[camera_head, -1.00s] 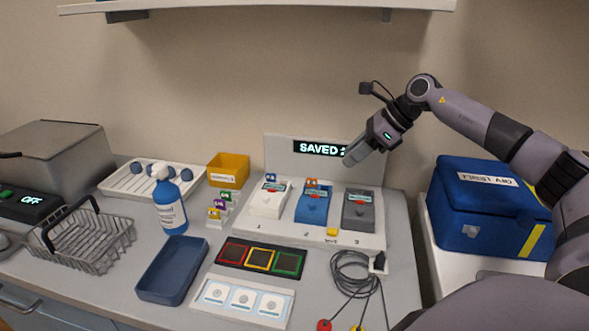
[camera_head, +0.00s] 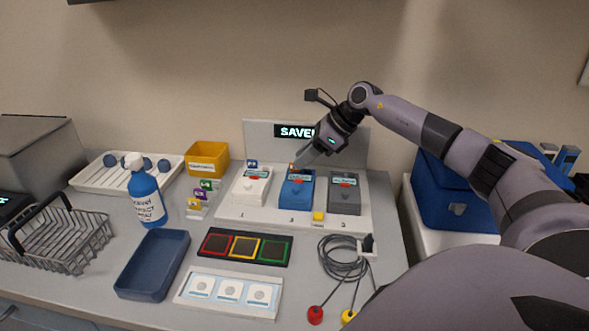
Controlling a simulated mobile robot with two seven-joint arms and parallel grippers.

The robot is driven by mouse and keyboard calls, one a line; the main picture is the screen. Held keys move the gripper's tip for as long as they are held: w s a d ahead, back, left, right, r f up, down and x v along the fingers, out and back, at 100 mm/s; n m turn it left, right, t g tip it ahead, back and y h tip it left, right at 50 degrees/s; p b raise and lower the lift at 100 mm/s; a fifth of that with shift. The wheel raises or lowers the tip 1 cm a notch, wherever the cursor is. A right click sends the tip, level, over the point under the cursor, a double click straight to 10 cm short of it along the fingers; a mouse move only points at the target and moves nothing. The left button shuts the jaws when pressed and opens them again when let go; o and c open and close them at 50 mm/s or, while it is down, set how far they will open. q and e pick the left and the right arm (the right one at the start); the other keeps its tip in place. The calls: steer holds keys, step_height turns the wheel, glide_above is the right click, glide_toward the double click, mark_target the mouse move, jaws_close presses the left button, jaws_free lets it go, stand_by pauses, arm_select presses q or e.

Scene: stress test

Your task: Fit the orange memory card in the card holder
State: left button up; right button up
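The orange memory card (camera_head: 292,166) stands at the top of the blue device (camera_head: 297,190), the middle one of three on a white stand (camera_head: 262,221). Only a small part of the card shows beside my fingers. My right gripper (camera_head: 298,164) points down-left, with its fingertips at the card. I cannot tell whether the fingers are closed on it. The card holder (camera_head: 192,214) is small and pale, left of the stand, and has green (camera_head: 206,185), purple (camera_head: 202,196) and yellow (camera_head: 194,206) cards in it. My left gripper is out of view.
A blue card (camera_head: 252,163) stands at the white device (camera_head: 251,186); a grey device (camera_head: 344,194) is on the right. A blue tray (camera_head: 152,266) and coiled cable (camera_head: 343,262) lie in front.

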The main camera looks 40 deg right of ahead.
steer(key=shift+w+a+f, duration=0.2)
steer(key=shift+w+f, duration=0.05)
steer(key=shift+f, duration=0.1)
jaws_close()
step_height(320, 180, up, 6)
steer(key=p, duration=0.4)
steer(key=shift+p, duration=0.3)
